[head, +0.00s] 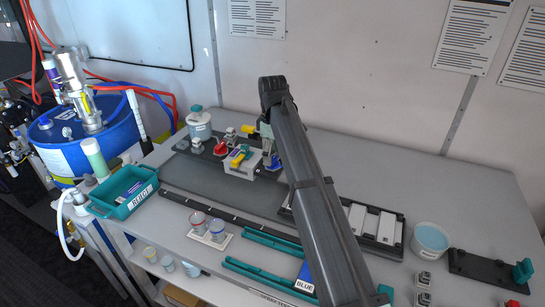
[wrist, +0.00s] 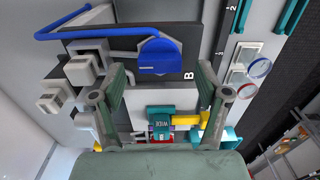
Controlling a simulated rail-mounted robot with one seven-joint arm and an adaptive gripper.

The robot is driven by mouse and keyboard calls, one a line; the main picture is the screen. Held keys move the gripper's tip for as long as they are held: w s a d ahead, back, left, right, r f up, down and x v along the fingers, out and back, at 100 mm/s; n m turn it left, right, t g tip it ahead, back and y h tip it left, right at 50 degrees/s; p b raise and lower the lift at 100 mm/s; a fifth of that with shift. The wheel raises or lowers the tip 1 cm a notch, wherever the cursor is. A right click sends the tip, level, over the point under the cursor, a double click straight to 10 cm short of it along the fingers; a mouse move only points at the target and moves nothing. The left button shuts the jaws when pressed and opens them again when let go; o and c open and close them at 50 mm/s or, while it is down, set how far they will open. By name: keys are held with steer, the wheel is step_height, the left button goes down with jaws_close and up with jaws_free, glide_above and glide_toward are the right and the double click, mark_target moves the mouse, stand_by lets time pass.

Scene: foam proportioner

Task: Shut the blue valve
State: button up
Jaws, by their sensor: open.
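The blue valve (wrist: 160,57) shows in the wrist view as a rounded blue handle on a dark plate marked B. In the head view a small blue part (head: 273,163) shows beside my arm, partly hidden. My gripper (wrist: 163,72) is open, with one finger on each side of the blue handle and space between handle and fingers. I cannot tell its exact height above the handle. In the head view my arm link hides most of my gripper.
A red handle (head: 221,149) and a yellow handle (head: 239,156) stand close by on the fixture. A white jar (head: 199,125) stands at its left. A teal reject tray (head: 127,193) is at the table's left edge. The back right of the table is clear.

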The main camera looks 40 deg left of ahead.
mark_target(273, 159)
step_height(273, 159, up, 11)
steer(key=shift+f, duration=0.2)
stand_by(0.5)
